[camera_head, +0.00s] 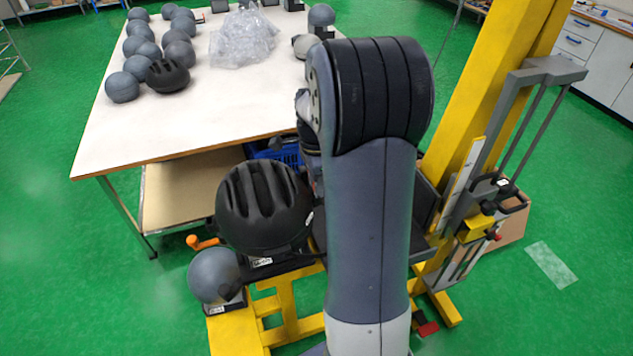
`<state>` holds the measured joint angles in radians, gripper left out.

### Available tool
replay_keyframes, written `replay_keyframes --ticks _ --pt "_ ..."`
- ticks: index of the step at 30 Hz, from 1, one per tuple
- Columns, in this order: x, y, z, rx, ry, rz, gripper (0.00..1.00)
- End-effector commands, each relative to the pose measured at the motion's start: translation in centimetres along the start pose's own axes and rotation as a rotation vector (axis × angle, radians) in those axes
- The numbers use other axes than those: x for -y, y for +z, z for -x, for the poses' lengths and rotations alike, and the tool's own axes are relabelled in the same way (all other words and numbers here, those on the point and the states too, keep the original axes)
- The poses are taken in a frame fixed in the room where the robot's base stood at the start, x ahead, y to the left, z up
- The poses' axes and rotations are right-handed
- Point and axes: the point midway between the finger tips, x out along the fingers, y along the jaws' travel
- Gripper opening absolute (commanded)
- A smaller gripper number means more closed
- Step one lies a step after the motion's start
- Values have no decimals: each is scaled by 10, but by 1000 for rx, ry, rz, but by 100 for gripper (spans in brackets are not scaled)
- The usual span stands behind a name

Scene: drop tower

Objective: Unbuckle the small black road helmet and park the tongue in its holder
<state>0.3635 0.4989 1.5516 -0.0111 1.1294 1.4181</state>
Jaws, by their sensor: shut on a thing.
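A black road helmet (262,205) with long vents sits on a stand by the yellow frame, left of my arm. Its dark strap runs below the right side of the shell, toward my arm. The buckle, its tongue and the tongue's holder cannot be made out. My arm rises in front of the helmet's right side and bends over at the top. My wrist shows only in part behind it, and my gripper's fingers are hidden behind my arm. Another black helmet (168,76) rests among grey headforms on the white table.
A grey headform (215,275) stands on the yellow frame (237,335) left of the helmet, near an orange handle (203,242). The yellow tower (490,110) rises at the right. The white table (190,125) holds several headforms and clear plastic (243,38). Green floor is open at left.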

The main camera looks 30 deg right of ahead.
Motion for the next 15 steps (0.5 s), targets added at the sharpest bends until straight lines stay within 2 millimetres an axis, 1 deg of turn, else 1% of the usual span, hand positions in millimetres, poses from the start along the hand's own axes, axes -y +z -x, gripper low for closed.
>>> replay_keyframes --ticks 1,2,9,11,15 --pt "0 0 0 0 0 0 12" --pt "0 0 0 0 0 0 27" --pt "0 0 0 0 0 0 46" --pt "0 0 0 0 0 0 50" --pt "0 0 0 0 0 0 50"
